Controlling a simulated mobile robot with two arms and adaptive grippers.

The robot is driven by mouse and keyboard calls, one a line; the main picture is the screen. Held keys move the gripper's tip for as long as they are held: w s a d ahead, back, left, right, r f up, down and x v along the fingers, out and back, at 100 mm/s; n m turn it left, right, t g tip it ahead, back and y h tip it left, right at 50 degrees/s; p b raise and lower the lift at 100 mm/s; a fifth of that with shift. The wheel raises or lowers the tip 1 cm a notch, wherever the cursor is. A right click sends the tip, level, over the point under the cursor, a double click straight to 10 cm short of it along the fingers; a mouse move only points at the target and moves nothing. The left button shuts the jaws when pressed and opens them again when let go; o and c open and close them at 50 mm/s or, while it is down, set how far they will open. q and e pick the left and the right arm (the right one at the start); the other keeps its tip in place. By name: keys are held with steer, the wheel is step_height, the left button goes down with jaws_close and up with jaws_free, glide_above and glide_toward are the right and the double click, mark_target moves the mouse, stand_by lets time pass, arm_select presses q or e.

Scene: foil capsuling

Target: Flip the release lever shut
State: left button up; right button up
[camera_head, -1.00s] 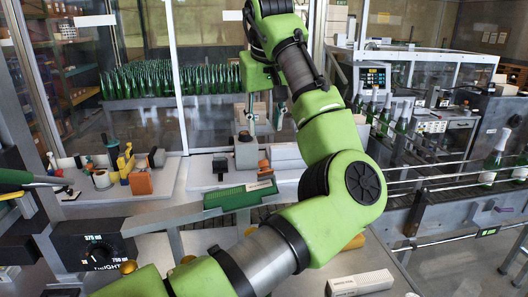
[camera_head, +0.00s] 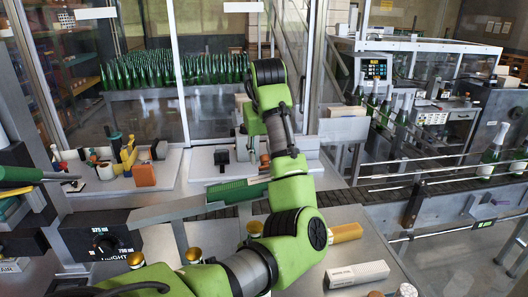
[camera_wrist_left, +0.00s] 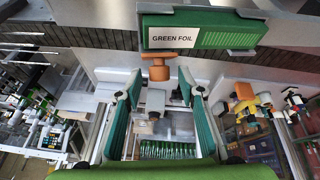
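The release lever is probably the orange-knobbed part (camera_wrist_left: 158,70) just below the green foil holder (camera_wrist_left: 215,33) in the left wrist view. In the head view the arm hides most of it. The holder, labelled GREEN FOIL, also shows in the head view (camera_head: 232,191). My left gripper (camera_head: 258,152) is low over the white station behind the holder. In the left wrist view its two green-padded fingers (camera_wrist_left: 159,82) are spread apart, with the orange knob ahead of their tips. A grey block (camera_wrist_left: 152,101) shows between them; I cannot tell if anything touches. My right gripper is out of view.
A white board (camera_head: 160,178) with an orange block (camera_head: 144,175) and small tools stands left of the arm. Green bottles (camera_head: 170,72) stand behind glass. A conveyor (camera_head: 430,178) runs at right. A white box (camera_head: 357,274) lies on the front table.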

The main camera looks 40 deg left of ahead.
mark_target(266, 168)
arm_select(q)
steer(key=shift+f, duration=0.15)
jaws_close()
steer(key=shift+d+f+b, duration=0.1)
steer(key=shift+f+b, duration=0.05)
steer(key=shift+b, duration=0.4)
steer(key=d+t+y+b, duration=0.1)
steer(key=y+b, duration=0.1)
steer(key=b, duration=0.1)
steer(key=s+d+f+n+t+y+b, duration=0.1)
steer(key=y+b, duration=0.1)
steer(key=b, duration=0.2)
steer(key=f+t+y+b, duration=0.1)
steer(key=y+b, duration=0.1)
steer(key=b, duration=0.2)
steer(key=shift+s+d+f+t, duration=0.1)
steer(key=shift+s+d+t, duration=0.3)
steer(key=shift+s+d+n+t+y+b, duration=0.15)
steer(key=shift+n+t+y+b, duration=0.15)
steer(key=shift+y+b, duration=0.55)
